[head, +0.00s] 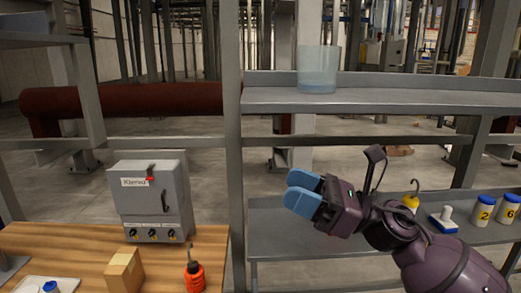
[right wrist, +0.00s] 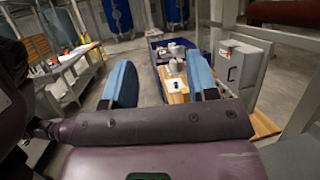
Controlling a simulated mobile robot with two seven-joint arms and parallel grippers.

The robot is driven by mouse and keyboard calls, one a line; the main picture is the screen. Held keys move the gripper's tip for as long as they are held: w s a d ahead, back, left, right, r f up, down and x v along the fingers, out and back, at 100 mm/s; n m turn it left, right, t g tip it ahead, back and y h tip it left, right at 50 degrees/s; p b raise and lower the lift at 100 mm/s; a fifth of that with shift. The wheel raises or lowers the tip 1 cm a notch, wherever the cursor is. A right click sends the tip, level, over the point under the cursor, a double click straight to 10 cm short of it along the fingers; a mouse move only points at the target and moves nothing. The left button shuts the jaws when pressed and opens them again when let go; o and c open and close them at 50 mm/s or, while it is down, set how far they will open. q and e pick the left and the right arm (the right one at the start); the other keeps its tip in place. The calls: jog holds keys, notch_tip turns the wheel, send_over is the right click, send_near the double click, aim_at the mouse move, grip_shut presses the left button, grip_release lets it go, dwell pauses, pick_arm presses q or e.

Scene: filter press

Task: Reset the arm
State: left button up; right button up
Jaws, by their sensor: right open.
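My right arm comes in from the right in the head view, dark purple. Its gripper (head: 302,190) has two blue fingers that point left, in front of the metal shelf unit on the right. The right wrist view shows the same gripper (right wrist: 161,78) with its blue fingers wide apart and nothing between them. It is open and empty. My left gripper is not in view.
A clear container (head: 317,69) is on the upper shelf (head: 400,98). Jars (head: 482,209), a yellow bottle (head: 411,202) and a white-blue item (head: 444,219) are on the lower shelf.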

jog(key=d+f+m+t+h, duration=0.5)
jog(key=f+m, duration=0.4)
jog(key=m, duration=0.3)
jog(key=d+f+m+t+h, duration=0.45)
jog(key=f+m, duration=0.35)
jog(key=m, duration=0.4)
jog(key=d+f+m+t+h, duration=0.55)
jog(key=f+m, duration=0.35)
jog(key=m, duration=0.3)
jog(key=s+d+f+m+g+h, duration=0.3)
jog(key=s+f+m, duration=0.4)
jog(key=f, duration=0.3)
jog(key=s+d+f+m+g+h, duration=0.3)
jog(key=s+f+m+h, duration=0.1)
jog(key=s+f+m, duration=0.4)
notch_tip(320, 180, down, 4)
jog(key=shift+s+d+r+m+g, duration=0.3)
jog(key=shift+s+g, duration=0.1)
jog(key=shift+s, duration=0.7)
